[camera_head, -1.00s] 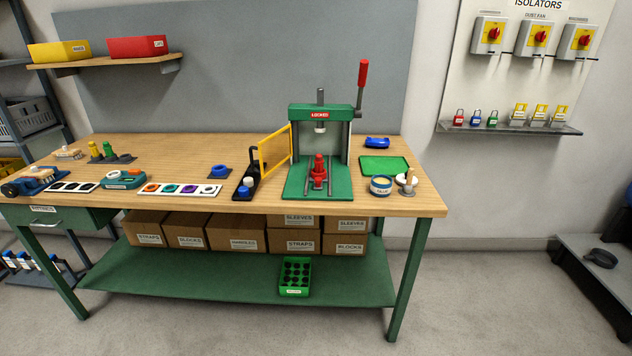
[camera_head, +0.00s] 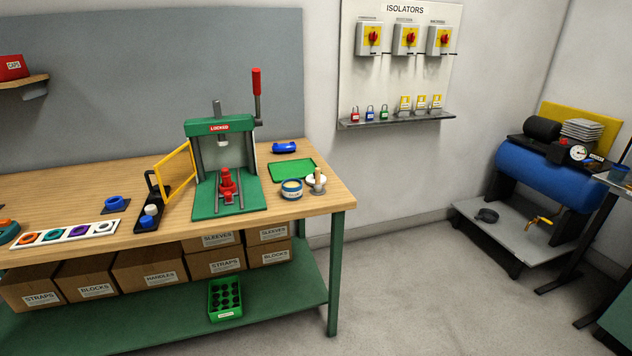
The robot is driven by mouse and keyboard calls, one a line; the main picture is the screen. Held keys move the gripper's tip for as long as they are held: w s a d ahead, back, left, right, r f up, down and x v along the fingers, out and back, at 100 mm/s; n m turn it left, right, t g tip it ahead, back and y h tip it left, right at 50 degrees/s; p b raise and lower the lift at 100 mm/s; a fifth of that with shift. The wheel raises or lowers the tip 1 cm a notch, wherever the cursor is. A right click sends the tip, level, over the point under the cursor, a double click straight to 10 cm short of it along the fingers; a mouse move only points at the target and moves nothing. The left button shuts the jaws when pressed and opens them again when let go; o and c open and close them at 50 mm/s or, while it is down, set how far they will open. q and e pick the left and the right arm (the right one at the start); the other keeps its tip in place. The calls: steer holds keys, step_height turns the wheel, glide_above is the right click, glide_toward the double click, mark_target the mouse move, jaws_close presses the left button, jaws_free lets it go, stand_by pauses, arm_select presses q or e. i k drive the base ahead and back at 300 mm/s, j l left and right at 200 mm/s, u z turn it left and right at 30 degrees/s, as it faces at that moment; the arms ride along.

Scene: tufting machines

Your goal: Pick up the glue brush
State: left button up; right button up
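What looks like the glue brush (camera_head: 318,180) stands upright near the right front corner of the wooden workbench (camera_head: 335,194), its pale handle up, in or on a small white holder; its bristles are hidden. Neither of my grippers is in the head view.
A green press (camera_head: 228,200) marked LOCKED stands left of the pot. A green tray (camera_head: 292,169) and a blue object (camera_head: 284,147) lie behind. Floor (camera_head: 420,270) is open to the right, up to a blue tank (camera_head: 548,172) on a grey platform.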

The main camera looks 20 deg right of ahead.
mark_target(317, 186)
steer(key=i+l+z, duration=0.15)
steer(key=i+z, duration=0.15)
steer(key=i, duration=0.5)
steer(key=i+z, duration=0.3)
steer(key=i, duration=0.5)
